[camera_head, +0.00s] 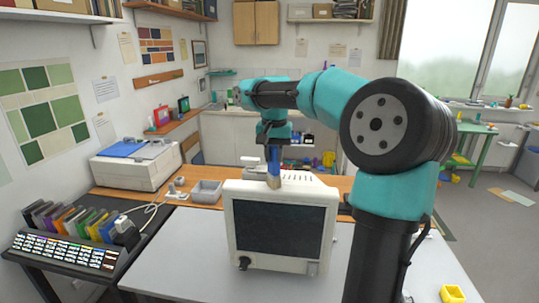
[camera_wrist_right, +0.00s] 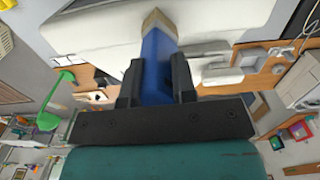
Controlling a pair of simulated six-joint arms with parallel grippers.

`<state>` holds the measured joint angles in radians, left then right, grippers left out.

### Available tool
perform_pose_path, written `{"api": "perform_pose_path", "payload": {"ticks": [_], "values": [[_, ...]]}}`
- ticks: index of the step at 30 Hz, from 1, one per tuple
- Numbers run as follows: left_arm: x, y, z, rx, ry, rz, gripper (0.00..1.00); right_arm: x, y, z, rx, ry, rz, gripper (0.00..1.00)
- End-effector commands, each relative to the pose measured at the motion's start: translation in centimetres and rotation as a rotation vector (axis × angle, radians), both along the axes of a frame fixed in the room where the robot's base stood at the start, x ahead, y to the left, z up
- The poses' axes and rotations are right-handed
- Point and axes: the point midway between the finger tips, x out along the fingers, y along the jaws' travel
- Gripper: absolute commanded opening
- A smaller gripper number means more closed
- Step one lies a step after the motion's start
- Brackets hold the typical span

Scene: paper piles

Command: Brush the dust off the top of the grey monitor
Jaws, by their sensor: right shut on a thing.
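The grey monitor (camera_head: 279,232) stands on the table in the head view, its dark screen facing me. My right gripper (camera_head: 273,148) is above its top and shut on a brush (camera_head: 274,168) with a blue handle and tan bristles. The bristles point down at the monitor's top near the middle of its front edge; I cannot tell whether they touch. In the wrist view the brush (camera_wrist_right: 156,66) sits between the two dark fingers, with the pale monitor casing (camera_wrist_right: 225,18) beyond the bristles. I cannot make out any dust. My left gripper is not in view.
A grey tray (camera_head: 206,193) and a white printer-like machine (camera_head: 138,168) stand left of the monitor. A rack of coloured folders (camera_head: 75,222) is at the far left. A yellow box (camera_head: 452,294) lies at the front right. The grey table (camera_head: 180,255) is clear left of the monitor.

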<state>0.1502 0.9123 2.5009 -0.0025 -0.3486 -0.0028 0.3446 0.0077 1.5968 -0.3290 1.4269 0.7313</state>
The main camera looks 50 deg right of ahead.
Motion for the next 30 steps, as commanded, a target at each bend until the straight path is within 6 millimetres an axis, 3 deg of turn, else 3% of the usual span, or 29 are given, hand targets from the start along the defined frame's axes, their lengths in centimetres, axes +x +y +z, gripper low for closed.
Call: {"api": "perform_pose_path", "payload": {"ticks": [11, 30], "values": [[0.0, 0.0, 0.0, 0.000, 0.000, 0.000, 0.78, 0.0, 0.0, 0.0, 0.000, 0.000, 0.001, 0.01], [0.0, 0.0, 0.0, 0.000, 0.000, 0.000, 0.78, 2.1, 1.1, -0.1, 0.001, -0.001, 0.001, 0.01]]}}
